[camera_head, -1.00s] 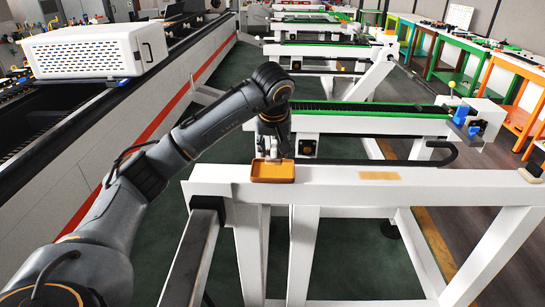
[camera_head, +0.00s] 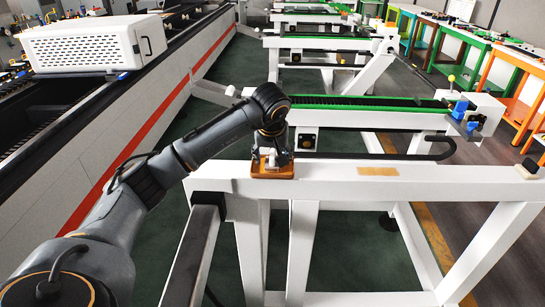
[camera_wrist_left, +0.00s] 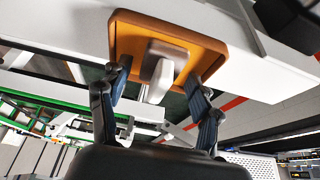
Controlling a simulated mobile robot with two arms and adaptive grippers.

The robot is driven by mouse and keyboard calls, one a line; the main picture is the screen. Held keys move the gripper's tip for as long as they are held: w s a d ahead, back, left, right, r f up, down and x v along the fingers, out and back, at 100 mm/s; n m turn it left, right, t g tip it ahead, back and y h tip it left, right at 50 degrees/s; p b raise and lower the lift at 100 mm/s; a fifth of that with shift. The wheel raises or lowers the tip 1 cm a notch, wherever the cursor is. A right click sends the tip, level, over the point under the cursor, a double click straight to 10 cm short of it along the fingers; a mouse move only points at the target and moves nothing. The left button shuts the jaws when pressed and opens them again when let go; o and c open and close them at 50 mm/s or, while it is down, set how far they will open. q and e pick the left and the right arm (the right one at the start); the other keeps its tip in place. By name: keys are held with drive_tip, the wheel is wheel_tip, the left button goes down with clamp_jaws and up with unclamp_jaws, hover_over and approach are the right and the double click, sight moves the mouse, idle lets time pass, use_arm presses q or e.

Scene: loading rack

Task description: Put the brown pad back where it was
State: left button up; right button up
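The brown pad (camera_head: 259,171) lies on the white beam, near its left end. In the left wrist view the pad (camera_wrist_left: 128,35) is an orange-brown rectangle with a raised rim. A grey-brown block with a pale handle (camera_wrist_left: 158,80) stands out from its middle. My left gripper (camera_head: 273,158) is right over the pad and hides much of it. In the left wrist view my left gripper (camera_wrist_left: 158,76) is open, with one finger on each side of the handle and gaps between. I cannot tell whether the fingertips touch the pad. My right gripper is not in view.
A flat tan patch (camera_head: 378,171) shows on the white beam (camera_head: 450,183) right of the pad. A small black block (camera_head: 529,167) sits near the beam's right end. Behind are a green-edged rail (camera_head: 370,101) and blue parts (camera_head: 462,112). A white perforated box (camera_head: 85,45) stands at left.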

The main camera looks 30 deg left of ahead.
use_arm(q)
drive_tip(key=shift+r, duration=0.1)
drive_tip(key=shift+r, duration=0.25)
drive_tip(key=b+v, duration=0.2)
drive_tip(key=v, duration=0.9)
drive_tip(key=shift+r, duration=0.35)
drive_tip(key=shift+s+d, duration=0.1)
drive_tip(key=shift+d, duration=0.05)
